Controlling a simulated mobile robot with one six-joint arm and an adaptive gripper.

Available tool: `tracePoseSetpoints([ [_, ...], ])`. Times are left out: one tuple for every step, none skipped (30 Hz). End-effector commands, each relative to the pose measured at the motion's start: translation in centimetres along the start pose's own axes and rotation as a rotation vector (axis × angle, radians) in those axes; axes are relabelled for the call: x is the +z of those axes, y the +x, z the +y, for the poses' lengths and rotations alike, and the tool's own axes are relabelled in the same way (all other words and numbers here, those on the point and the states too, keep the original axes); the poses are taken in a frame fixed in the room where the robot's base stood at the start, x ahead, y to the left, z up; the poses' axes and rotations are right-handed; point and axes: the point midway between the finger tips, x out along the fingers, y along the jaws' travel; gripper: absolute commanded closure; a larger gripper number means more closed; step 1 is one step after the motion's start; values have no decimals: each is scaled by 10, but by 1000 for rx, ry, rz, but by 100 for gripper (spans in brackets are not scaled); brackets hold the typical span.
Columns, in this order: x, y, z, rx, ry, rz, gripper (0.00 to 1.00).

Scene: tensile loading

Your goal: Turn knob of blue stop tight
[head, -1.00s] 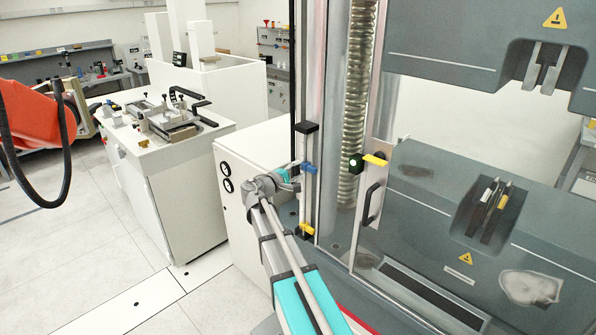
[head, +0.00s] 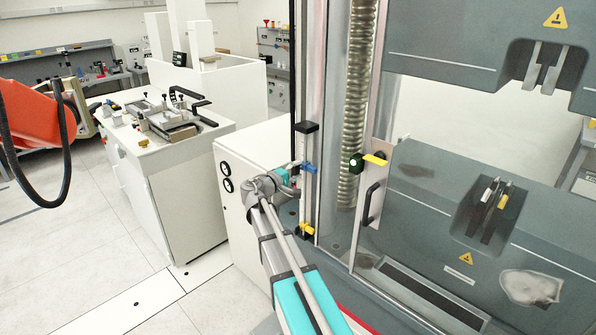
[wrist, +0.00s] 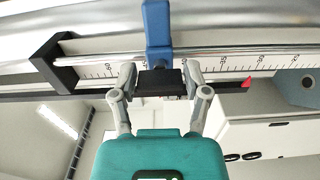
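The blue stop (head: 308,168) sits on the vertical rail at the left side of the testing machine, and fills the top middle of the wrist view (wrist: 158,25). Its black knob (wrist: 160,82) sticks out towards me. My gripper (wrist: 161,78) has one grey finger on each side of the knob, and both fingertips appear to touch its edges. In the head view my gripper (head: 291,174) is at the stop's left side, and the knob is hidden there.
A yellow stop (head: 306,230) sits lower on the same rail, and a black bracket (head: 306,127) is above. A scale (wrist: 100,71) runs along the rail, with a red pointer (wrist: 248,82). A white cabinet (head: 240,185) stands close behind my arm.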

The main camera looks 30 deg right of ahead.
Motion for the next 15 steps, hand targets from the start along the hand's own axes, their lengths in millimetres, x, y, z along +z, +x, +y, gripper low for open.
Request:
tracePoseSetpoints([
  [0,0,0,0,0,0,23],
  [0,0,0,0,0,-1,17],
  [0,0,0,0,-1,-1,11],
  [0,0,0,0,-1,-1,11],
  [0,0,0,0,-1,-1,11],
  [1,0,0,0,-1,-2,11],
  [1,0,0,0,-1,-2,11],
  [1,0,0,0,-1,-2,11],
  [1,0,0,0,-1,-2,11],
  [1,0,0,0,-1,-2,11],
  [1,0,0,0,-1,-2,11],
  [1,0,0,0,-1,-2,11],
  [1,0,0,0,-1,-2,11],
  [1,0,0,0,-1,-2,11],
  [1,0,0,0,-1,-2,11],
])
